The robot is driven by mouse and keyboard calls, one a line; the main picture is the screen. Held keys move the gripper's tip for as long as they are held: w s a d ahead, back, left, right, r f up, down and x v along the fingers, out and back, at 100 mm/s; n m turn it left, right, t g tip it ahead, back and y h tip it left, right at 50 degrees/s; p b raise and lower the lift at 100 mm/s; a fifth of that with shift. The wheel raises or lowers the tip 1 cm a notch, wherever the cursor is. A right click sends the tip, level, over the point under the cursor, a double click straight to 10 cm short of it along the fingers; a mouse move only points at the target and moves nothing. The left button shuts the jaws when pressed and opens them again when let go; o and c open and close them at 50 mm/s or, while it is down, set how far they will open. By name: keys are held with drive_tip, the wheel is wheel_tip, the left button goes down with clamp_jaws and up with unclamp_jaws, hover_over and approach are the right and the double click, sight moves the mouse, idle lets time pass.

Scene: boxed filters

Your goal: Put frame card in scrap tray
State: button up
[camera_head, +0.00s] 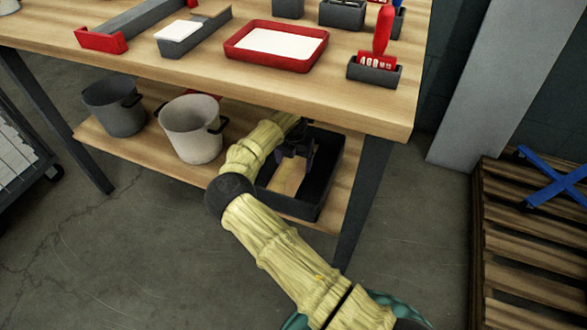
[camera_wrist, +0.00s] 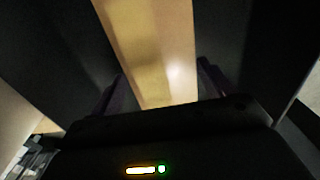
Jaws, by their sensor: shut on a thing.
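The frame card (camera_wrist: 152,45) is a long tan strip between my two fingers in the wrist view. My gripper (camera_wrist: 160,88) is shut on it. In the head view my gripper (camera_head: 298,152) points down into a black open-topped tray (camera_head: 318,196) on the lower shelf, which looks like the scrap tray. A tan piece of the card (camera_head: 288,177) shows within the tray's walls below my gripper. Dark walls stand on both sides of the card in the wrist view. I cannot tell whether the card touches the tray floor.
The wooden tabletop (camera_head: 345,98) overhangs the shelf and my wrist. A pale bucket (camera_head: 192,130) and a dark bucket (camera_head: 113,108) stand left of the tray. A table leg (camera_head: 362,200) is at right. On top are a red tray (camera_head: 233,53) and a small dark holder (camera_head: 373,74).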

sight(294, 167)
wheel_tip(294, 167, down, 4)
drive_tip(key=shift+r+b, duration=0.25)
drive_tip(key=shift+b, duration=0.55)
drive_tip(key=o, duration=0.9)
wheel_tip(294, 167, up, 12)
drive_tip(key=p, duration=0.8)
drive_tip(key=shift+p, duration=0.3)
drive_tip(key=shift+r, duration=0.1)
